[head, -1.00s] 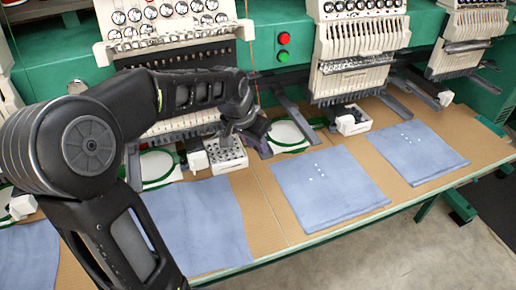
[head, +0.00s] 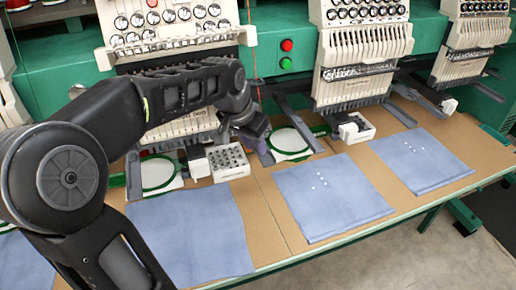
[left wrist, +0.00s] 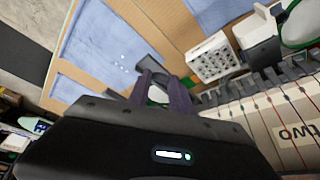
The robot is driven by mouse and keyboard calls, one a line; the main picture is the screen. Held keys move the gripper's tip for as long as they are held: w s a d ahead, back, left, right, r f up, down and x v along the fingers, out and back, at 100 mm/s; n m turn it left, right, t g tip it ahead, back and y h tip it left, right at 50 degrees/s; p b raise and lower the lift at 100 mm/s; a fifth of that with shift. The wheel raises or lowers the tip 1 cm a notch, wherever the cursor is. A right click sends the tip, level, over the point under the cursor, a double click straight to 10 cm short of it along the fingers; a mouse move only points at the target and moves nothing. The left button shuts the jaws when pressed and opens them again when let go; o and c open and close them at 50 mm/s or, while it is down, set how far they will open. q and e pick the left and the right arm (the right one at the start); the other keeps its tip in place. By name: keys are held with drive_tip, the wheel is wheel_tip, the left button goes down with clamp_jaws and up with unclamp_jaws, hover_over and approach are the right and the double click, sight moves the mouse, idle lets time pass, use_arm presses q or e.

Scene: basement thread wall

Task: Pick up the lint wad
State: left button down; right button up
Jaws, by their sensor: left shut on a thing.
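My left gripper (head: 258,138) hangs over the back of the sewing bench, just left of a green hoop with white fabric. In the left wrist view its two dark purple fingers (left wrist: 164,92) stand close together with a narrow gap. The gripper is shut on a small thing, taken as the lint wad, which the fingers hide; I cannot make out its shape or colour. White and green of the hoop show through between the fingers. My right gripper is in neither view.
A white box with holes (head: 228,162) stands left of the gripper; a smaller white tray (head: 355,128) stands to the right. Folded blue cloths (head: 330,205) lie along the bench front. Embroidery machine heads (head: 362,45) with needles rise behind. Brown bench top (head: 262,215) is clear between cloths.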

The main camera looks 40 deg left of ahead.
use_arm(q)
drive_tip(key=s+b, duration=0.3)
drive_tip(key=s, duration=1.3)
drive_tip(key=shift+s, duration=0.25)
drive_tip(key=w+d+f, duration=0.5)
drive_tip(key=w+d, duration=0.3)
drive_tip(key=w, duration=0.3)
drive_tip(key=w+d+f, duration=0.6)
drive_tip(key=w+d, duration=0.3)
drive_tip(key=w, duration=0.2)
drive_tip(key=shift+w+f, duration=0.15)
drive_tip(key=shift+f, duration=0.1)
